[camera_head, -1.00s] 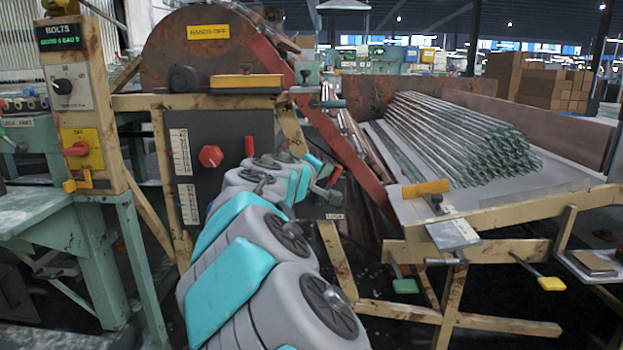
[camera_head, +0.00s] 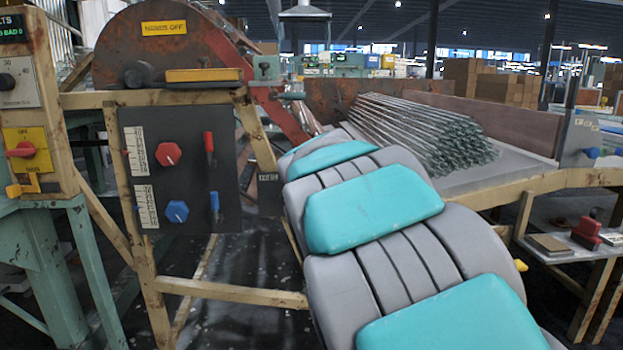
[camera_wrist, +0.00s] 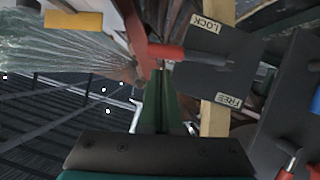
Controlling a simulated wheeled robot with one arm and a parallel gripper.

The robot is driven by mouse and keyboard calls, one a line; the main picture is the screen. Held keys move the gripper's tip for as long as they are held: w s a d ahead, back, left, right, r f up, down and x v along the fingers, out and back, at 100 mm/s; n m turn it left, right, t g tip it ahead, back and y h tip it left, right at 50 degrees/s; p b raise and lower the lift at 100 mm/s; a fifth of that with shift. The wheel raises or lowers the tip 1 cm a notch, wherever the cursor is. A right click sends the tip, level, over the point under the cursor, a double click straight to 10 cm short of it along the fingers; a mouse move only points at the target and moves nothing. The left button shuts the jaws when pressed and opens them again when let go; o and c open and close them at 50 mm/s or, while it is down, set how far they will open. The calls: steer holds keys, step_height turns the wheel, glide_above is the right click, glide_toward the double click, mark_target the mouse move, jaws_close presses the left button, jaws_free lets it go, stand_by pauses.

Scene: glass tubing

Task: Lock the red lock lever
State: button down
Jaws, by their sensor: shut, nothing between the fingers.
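The red lock lever (camera_wrist: 178,52) shows in the wrist view as a red handle on a grey rod, lying across a dark plate (camera_wrist: 222,72) with LOCK and FREE labels. The rod lies between the two labels. My gripper (camera_wrist: 160,74) is shut and empty, with its green fingertips right at the red handle; I cannot tell if they touch. In the head view my arm hides the lever and my gripper; only an edge of the dark labelled plate (camera_head: 268,178) shows.
A dark panel (camera_head: 180,122) left of my arm has a red knob (camera_head: 168,154), a blue knob (camera_head: 177,211) and red and blue slide handles. A bundle of glass tubes (camera_head: 420,130) lies on the table behind my arm. Wooden frame posts stand close by.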

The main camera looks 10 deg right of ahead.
steer(key=shift+d+f+m+y, duration=0.25)
steer(key=shift+f+m+y, duration=0.05)
steer(key=shift+f, duration=0.2)
stand_by(0.4)
steer(key=s+a+r+p, duration=0.1)
steer(key=s+r+p, duration=0.1)
steer(key=s+r, duration=0.6)
steer(key=shift+s+a, duration=0.15)
steer(key=shift+a, duration=0.2)
